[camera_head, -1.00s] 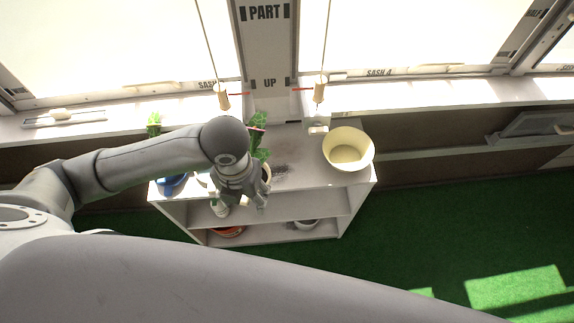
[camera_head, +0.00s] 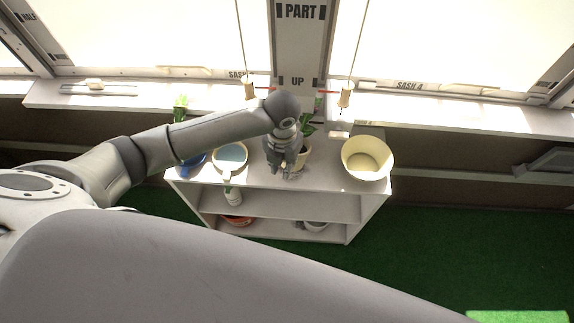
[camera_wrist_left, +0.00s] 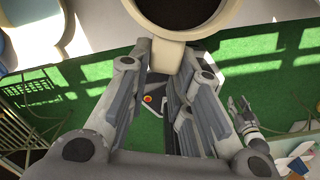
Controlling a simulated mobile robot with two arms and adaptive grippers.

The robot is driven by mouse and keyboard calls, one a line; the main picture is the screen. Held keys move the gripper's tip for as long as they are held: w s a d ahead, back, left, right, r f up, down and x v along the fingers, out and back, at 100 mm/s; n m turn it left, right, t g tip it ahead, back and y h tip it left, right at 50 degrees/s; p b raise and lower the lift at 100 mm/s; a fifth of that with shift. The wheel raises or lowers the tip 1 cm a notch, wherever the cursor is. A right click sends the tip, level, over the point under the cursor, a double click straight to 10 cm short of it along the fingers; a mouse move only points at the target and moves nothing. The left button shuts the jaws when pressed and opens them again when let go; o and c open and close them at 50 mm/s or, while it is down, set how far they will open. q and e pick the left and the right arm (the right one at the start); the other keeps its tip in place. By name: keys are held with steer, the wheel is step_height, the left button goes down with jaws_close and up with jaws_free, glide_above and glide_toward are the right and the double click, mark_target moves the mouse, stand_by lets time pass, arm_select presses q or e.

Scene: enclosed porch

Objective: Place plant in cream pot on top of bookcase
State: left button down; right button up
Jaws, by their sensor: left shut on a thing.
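The plant in the cream pot has green leaves (camera_head: 307,125) and a pale round pot (camera_head: 305,158). In the left wrist view the cream pot (camera_wrist_left: 178,52) shows at the top, with dark soil inside. My left gripper (camera_head: 288,170) is shut on the pot's near side. The pot is over the middle of the white bookcase's top (camera_head: 325,178); I cannot tell whether it touches. My left gripper partly hides it. What looks like my right gripper (camera_wrist_left: 241,106) shows small in the left wrist view, away from the pot; its opening is unclear.
A large empty cream bucket (camera_head: 367,150) stands on the bookcase's right end. A pale blue-topped pot (camera_head: 230,158) and a blue pot (camera_head: 193,160) stand to the left. The window sill (camera_head: 440,117) and hanging cord pulls (camera_head: 345,96) are behind. Lower shelves hold several pots.

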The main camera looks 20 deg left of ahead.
arm_select(q)
steer(key=shift+w+d+f, duration=0.15)
steer(key=shift+w+f, duration=1.15)
steer(key=shift+f, duration=0.2)
steer(key=shift+s+f, duration=0.15)
steer(key=shift+f, duration=0.45)
steer(key=shift+s+f, duration=0.15)
steer(key=shift+f, duration=0.45)
steer(key=shift+s+f, duration=0.15)
steer(key=shift+f, duration=0.2)
steer(key=c, duration=1.6)
jaws_free()
steer(key=shift+f, duration=0.1)
steer(key=o, duration=0.5)
steer(key=shift+w, duration=0.35)
steer(key=shift+c, duration=0.2)
steer(key=o, duration=0.7)
steer(key=shift+r, duration=0.2)
arm_select(e)
steer(key=shift+a+r, duration=0.15)
